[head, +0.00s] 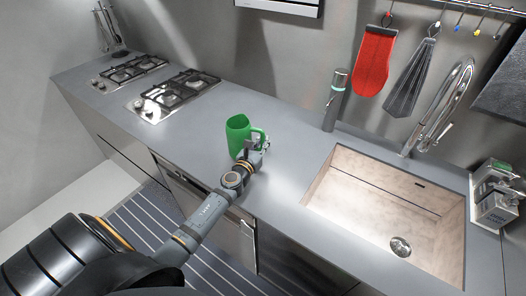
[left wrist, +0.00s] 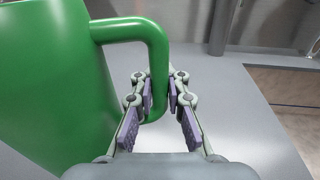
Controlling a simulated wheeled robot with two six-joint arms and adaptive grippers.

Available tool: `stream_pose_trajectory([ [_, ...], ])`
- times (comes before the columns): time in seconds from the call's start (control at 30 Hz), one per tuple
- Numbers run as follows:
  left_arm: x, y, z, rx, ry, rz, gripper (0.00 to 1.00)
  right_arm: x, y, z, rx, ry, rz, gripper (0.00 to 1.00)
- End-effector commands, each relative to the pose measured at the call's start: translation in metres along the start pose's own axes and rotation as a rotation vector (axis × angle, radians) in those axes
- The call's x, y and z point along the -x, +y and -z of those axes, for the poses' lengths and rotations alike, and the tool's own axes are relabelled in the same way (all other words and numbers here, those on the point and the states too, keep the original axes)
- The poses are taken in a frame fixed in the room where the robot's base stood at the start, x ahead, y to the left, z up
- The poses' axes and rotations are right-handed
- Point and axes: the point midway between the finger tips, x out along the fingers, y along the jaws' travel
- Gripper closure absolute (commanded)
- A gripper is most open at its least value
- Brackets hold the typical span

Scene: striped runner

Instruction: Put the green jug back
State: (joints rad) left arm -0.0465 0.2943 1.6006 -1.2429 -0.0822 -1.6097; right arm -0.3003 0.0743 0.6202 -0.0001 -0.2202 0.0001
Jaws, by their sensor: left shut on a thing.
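The green jug (head: 238,136) is upright at the counter, left of the sink, in the head view. I cannot tell whether its base touches the counter. In the left wrist view the jug (left wrist: 60,85) fills the left side, with its handle (left wrist: 158,60) at the middle. My left gripper (head: 252,146) is at the handle on the jug's right side. In the left wrist view the fingers of my left gripper (left wrist: 159,98) are shut on the lower part of the handle, one on each side. My right gripper is not in view.
The grey counter (head: 285,140) is clear around the jug. A sink (head: 385,205) with a tall faucet (head: 441,105) lies to the right. A dark cylinder (head: 335,100) stands behind the sink's left corner. Gas burners (head: 172,93) are at the left.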

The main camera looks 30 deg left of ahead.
Motion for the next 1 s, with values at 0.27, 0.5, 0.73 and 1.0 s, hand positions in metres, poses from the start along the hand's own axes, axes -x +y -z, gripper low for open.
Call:
stream_pose_trajectory([
  [0.27, -0.004, 0.002, 0.038, -0.001, 0.000, 0.000, 1.00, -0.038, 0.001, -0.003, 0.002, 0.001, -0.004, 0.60],
  [0.5, -0.003, 0.002, 0.038, 0.000, 0.000, 0.000, 1.00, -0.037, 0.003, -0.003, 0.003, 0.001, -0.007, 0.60],
  [0.73, -0.003, 0.002, 0.039, 0.000, 0.001, 0.000, 0.68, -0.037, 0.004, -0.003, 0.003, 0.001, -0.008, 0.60],
  [1.0, -0.003, 0.002, 0.039, 0.000, 0.001, 0.000, 0.63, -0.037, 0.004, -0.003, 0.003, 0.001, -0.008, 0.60],
])
